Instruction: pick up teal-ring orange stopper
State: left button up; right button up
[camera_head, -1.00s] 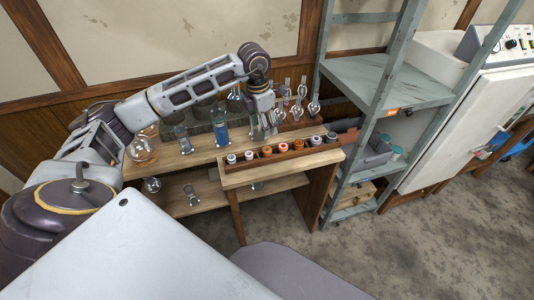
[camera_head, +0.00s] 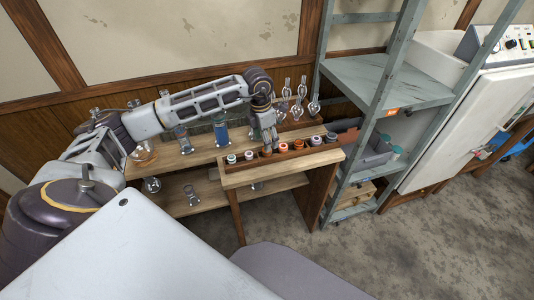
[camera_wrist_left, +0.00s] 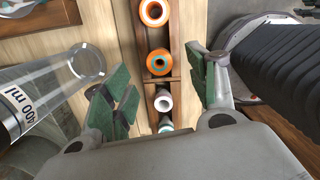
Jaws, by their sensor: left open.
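The teal-ring orange stopper (camera_wrist_left: 159,62) sits upright in the wooden rack, seen from above in the left wrist view. In the head view it is the third stopper from the left (camera_head: 266,153), just below my gripper. My left gripper (camera_wrist_left: 158,72) is open and empty, with one finger on each side of the stopper row. In the head view the gripper (camera_head: 268,142) is over the rack's left-middle part. Whether the fingers touch the stopper cannot be told. My right gripper is not in view.
The rack (camera_head: 240,175) holds several other stoppers, including an orange one with a white centre (camera_wrist_left: 154,12) and a white one (camera_wrist_left: 163,101) close beside. A 400 ml glass vessel (camera_wrist_left: 45,90) is left of the fingers. Glassware stands behind; a grey metal shelf (camera_head: 385,80) is at right.

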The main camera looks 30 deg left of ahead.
pick_arm(q)
jog(key=shift+w+f, duration=0.1)
jog(key=shift+f, duration=2.4)
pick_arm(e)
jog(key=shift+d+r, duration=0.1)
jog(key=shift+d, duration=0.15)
pick_arm(q)
jog(key=shift+c, duration=0.3)
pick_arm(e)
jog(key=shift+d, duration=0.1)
pick_arm(q)
jog(key=c, duration=0.7)
jog(key=shift+c, duration=1)
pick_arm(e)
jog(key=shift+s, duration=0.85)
